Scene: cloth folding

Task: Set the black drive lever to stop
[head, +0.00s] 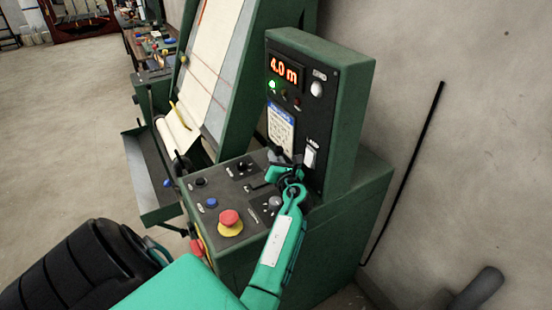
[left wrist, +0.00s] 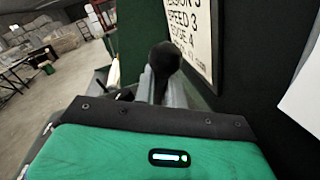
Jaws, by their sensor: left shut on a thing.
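The black drive lever's round knob (left wrist: 165,57) shows in the left wrist view, just beyond the gripper body and in line with the fingers. In the head view a dark knob (head: 277,154) shows at the gripper's tip, in front of the upright control panel. My left gripper (head: 284,172) is shut on the lever, above the sloping console top. The fingers and my wrist hide most of the lever's stem and its slot, so I cannot read its position. My right gripper is not in view.
The console top (head: 222,171) carries a red mushroom button (head: 230,217), a blue button (head: 211,203) and knobs close to my arm. The upright panel has a display (head: 285,69) reading 4.0 m, a lit green lamp (head: 271,85) and a white switch (head: 310,157). Cloth (head: 205,65) lies behind.

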